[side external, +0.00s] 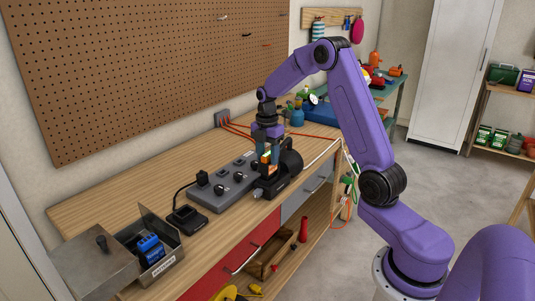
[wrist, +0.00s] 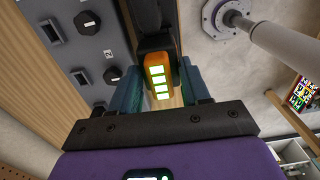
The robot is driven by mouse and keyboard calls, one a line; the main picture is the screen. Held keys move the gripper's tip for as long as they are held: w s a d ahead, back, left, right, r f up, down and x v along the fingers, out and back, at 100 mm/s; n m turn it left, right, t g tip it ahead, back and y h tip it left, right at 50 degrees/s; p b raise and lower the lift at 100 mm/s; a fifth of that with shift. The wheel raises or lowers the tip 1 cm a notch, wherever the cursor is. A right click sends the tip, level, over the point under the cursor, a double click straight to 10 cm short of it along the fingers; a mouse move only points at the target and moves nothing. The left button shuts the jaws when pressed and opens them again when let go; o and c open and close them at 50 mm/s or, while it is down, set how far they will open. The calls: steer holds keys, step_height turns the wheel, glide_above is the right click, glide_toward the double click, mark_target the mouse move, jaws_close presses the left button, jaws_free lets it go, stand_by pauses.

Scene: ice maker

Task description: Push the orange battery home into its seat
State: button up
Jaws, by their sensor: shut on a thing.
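The orange battery (side external: 266,157) is held upright between the teal fingers of my gripper (side external: 268,152), at the black device (side external: 290,165) on the bench. In the wrist view the battery (wrist: 161,82) shows a column of several lit pale green bars, with my gripper (wrist: 158,84) shut on it, one finger on each side. The far end of the battery meets or overlaps the black part (wrist: 154,35) of the device. How deep it sits in the seat is hidden.
A grey panel with black knobs (side external: 236,176) lies left of the device. A black charger-like block (side external: 187,219) and an open metal box (side external: 168,262) holding blue batteries (side external: 150,248) stand further left. Red cables (side external: 240,130) run behind. The bench front is clear.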

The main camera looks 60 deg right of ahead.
steer(key=shift+f, duration=0.85)
steer(key=o, duration=1.3)
steer(key=shift+o, duration=0.2)
step_height(320, 180, up, 17)
steer(key=shift+r, duration=0.2)
steer(key=shift+w+a, duration=0.1)
